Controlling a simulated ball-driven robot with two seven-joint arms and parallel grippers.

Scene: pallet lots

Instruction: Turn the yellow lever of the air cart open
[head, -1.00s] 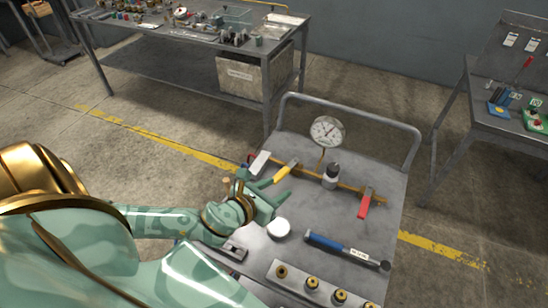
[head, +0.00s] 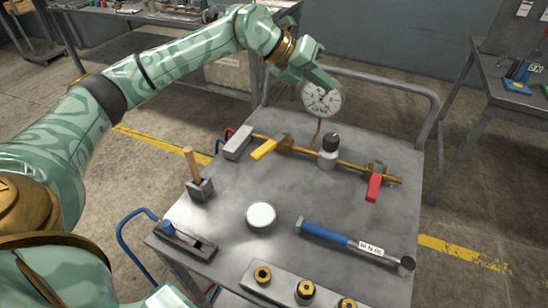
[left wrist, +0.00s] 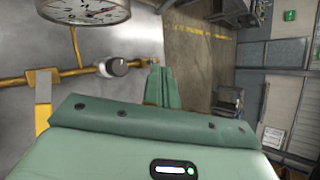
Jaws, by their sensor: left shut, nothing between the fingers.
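The yellow lever (head: 264,149) sits on the brass pipe (head: 345,163) on top of the grey air cart (head: 330,222). It points aslant, toward the front left of the cart. Part of the lever (left wrist: 42,117) also shows at the left of the left wrist view, partly cut off by my gripper. My left gripper (head: 322,82) is shut and empty, raised at the back of the cart in front of the gauge's upper left. Its fingers (left wrist: 160,86) show in the left wrist view, apart from the lever. My right gripper is not in view.
A round gauge (head: 322,99) stands behind the pipe, with a black-topped regulator (head: 328,151) and a red lever (head: 374,187) to the right. A white puck (head: 261,215), a blue-handled tool (head: 340,243) and brass fittings (head: 305,291) lie in front. A handrail (head: 432,107) bounds the cart.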

